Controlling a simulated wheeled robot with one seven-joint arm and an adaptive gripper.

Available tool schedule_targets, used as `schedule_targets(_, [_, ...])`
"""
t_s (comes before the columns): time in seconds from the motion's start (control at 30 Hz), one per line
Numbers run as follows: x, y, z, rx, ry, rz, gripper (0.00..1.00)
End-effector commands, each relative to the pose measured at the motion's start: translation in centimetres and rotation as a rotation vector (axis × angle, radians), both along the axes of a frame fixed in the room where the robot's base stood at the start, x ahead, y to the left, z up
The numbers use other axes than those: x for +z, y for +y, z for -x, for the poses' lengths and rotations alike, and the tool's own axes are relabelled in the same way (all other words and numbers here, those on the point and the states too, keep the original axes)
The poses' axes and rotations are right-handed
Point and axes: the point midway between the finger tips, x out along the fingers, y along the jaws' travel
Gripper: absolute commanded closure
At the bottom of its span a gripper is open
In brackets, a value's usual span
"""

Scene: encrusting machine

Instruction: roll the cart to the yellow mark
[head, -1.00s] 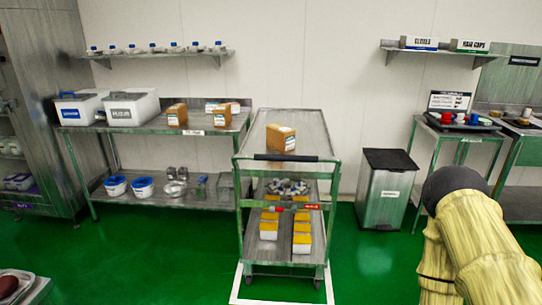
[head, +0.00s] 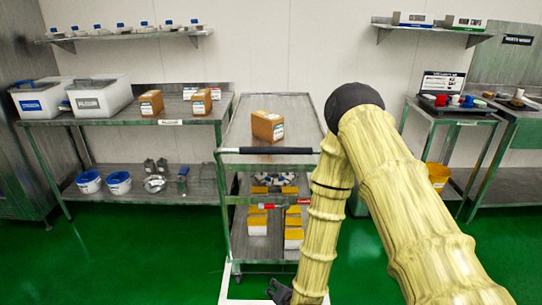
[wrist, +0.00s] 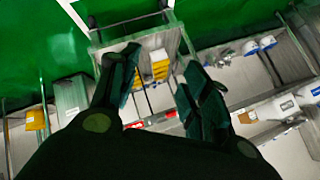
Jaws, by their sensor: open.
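The cart (head: 301,110) is a grey metal trolley with a black handle bar (head: 275,151) toward me. A brown carton (head: 267,126) stands on its top, and yellow-topped boxes (head: 294,239) sit on a lower shelf. The cart also shows in the wrist view (wrist: 176,47) beyond my fingers. My gripper (head: 280,291) hangs low in front of the cart, below the handle; its fingers in the wrist view (wrist: 155,75) are spread and empty. I cannot tell whether they touch the cart. A white floor outline (head: 224,285) shows at the cart's foot. No yellow floor mark is visible.
A metal table (head: 110,118) with white tubs stands left. On the right are a table with a tray (head: 456,108), a yellow bucket (head: 438,175) and a bin mostly hidden by my arm. Green floor (head: 130,260) is clear at the front left.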

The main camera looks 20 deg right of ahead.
Motion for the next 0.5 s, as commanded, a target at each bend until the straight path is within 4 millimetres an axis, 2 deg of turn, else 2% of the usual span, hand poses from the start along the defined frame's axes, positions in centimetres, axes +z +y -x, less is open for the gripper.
schedule_targets(0.03, [2.4, -0.1, -4.2, -0.078, -0.118, -0.065, 0.53])
schedule_targets(0.1, [6.8, -0.4, -9.2, -0.185, -0.281, -0.171, 0.53])
schedule_targets(0.17, [10.8, -0.9, -12.9, -0.268, -0.418, -0.265, 0.53])
schedule_targets(0.2, [13.5, -1.4, -15.0, -0.315, -0.504, -0.327, 0.53])
schedule_targets(0.3, [20.0, -2.6, -18.9, -0.411, -0.697, -0.474, 0.53])
schedule_targets(0.4, [25.1, -3.7, -21.1, -0.474, -0.844, -0.592, 0.53])
schedule_targets(0.5, [28.4, -4.6, -22.2, -0.51, -0.938, -0.67, 0.53])
